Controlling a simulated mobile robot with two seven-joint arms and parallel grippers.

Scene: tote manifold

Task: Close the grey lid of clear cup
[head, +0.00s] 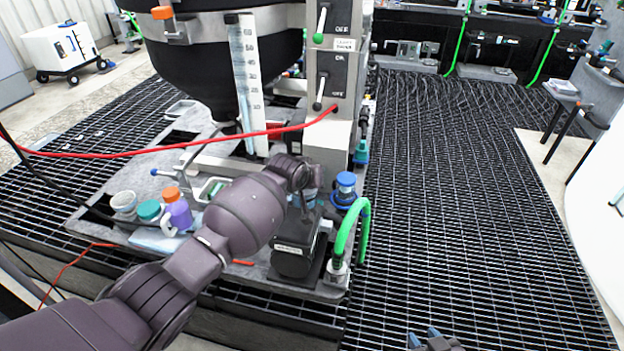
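A small pale cup with a grey-white top (124,203) stands at the left of the grey platform. It is the only thing I see that resembles the clear cup with the grey lid, but it is too small to tell whether its lid is open. My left arm reaches across the platform, and its gripper (310,196) is at the black pump block, mostly hidden behind my wrist. I cannot tell whether it holds anything. My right gripper (423,338) shows only its two fingertips at the bottom edge, apart and empty above the floor grating.
A teal-lidded jar (150,211), an orange-capped bottle (171,194) and a purple jug (180,215) stand beside the pale cup. The black pump block (293,252), a blue-capped fitting (346,186) and a green hose (361,222) are near my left gripper. A red cable (170,149) crosses the platform.

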